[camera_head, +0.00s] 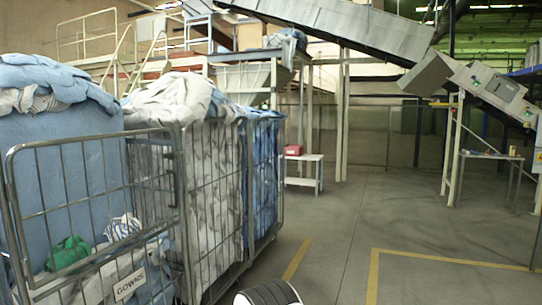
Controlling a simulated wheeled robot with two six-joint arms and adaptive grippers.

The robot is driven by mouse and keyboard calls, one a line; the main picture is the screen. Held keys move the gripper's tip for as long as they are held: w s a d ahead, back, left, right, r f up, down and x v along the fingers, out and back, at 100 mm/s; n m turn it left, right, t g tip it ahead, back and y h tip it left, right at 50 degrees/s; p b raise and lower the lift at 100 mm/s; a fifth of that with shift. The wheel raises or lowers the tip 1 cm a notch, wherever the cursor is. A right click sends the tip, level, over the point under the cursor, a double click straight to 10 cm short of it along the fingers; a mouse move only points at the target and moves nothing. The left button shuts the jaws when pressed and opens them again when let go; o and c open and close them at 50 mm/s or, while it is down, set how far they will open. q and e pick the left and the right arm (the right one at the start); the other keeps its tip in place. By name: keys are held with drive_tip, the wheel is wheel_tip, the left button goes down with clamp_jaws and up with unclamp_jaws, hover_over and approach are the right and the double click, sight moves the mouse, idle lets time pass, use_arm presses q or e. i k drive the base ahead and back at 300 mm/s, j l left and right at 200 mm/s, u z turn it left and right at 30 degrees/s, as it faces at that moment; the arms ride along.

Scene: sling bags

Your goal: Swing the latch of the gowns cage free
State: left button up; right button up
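The gowns cage (92,136) is a grey wire-mesh roll cage at the left, close to me. A white sign reading GOWNS (130,284) hangs low on its front gate. Pale blue fabric (60,165) fills it and heaps above the gate's top rail; a green bundle (68,253) and a striped white cloth (123,227) lie behind the bars. The gate's right upright stands beside the cage's side frame, and I cannot clearly make out the latch there.
More wire cages (212,200) of white and blue linen stand right of the gowns cage. Conveyors (330,20) run overhead. The grey floor (335,230) with yellow lines is open at centre and right.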

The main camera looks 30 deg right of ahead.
sight(171, 156)
drive_tip(key=z, duration=0.5)
drive_tip(key=i+l+u, duration=0.1)
drive_tip(key=i+l, duration=0.7)
drive_tip(key=l, duration=0.2)
drive_tip(key=i+l+u, duration=0.15)
drive_tip(key=i+l, duration=0.3)
